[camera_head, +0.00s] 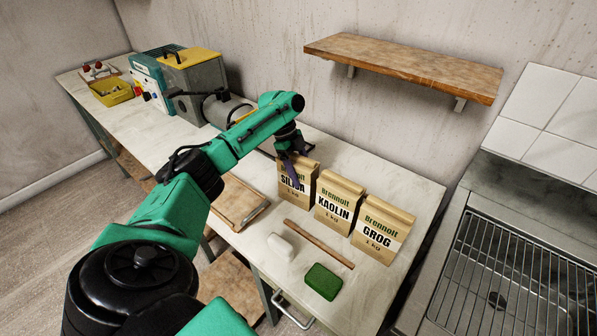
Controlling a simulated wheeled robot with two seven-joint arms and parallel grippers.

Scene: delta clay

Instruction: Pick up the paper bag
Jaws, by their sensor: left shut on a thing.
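Three tan paper bags stand upright in a row on the worktop (415,180). They are labelled SILICA (285,195), KAOLIN (336,206) and GROG (380,236), each marked 1 kg. My left arm reaches in from the lower left, and my left gripper (293,170) is at the top of the SILICA bag, pointing down. It is shut on that bag and covers part of its upper front and label. The bag's base looks to be on or very near the worktop; I cannot tell if it is lifted. My right gripper is not in view.
A white block (280,247), a wooden stick (319,244) and a green block (323,281) lie in front of the bags. A wooden shelf (405,66) hangs above. A machine (190,80) and yellow tray (111,91) stand at left. A metal grate (525,270) is at right.

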